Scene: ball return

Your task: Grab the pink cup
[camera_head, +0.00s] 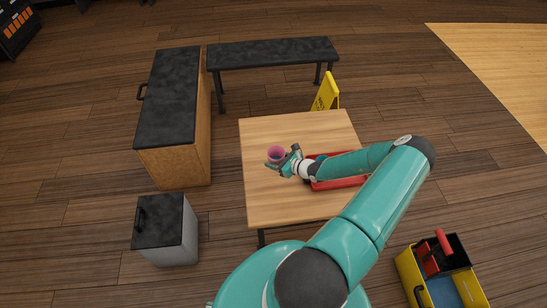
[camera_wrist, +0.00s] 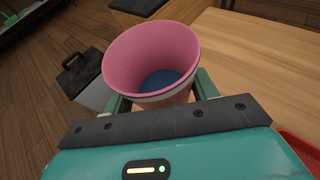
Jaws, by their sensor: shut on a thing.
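The pink cup (camera_head: 276,154) is at my gripper over the left part of the wooden table (camera_head: 265,205) in the head view. In the wrist view the pink cup (camera_wrist: 122,62) sits between my two fingers, its open mouth tilted toward the camera. It has a white band outside and a blue inner bottom. My gripper (camera_head: 284,163) is shut on the cup; in the wrist view the gripper (camera_wrist: 158,98) has one finger on each side of it. I cannot tell whether the cup's base touches the table.
A red tray (camera_head: 340,184) lies on the table beneath my arm. A yellow sign (camera_head: 327,92) stands behind the table. A black-topped cabinet (camera_head: 172,95), a bench (camera_head: 272,52) and a small grey cabinet (camera_head: 166,230) stand around. A yellow toolbox (camera_head: 412,275) is at lower right.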

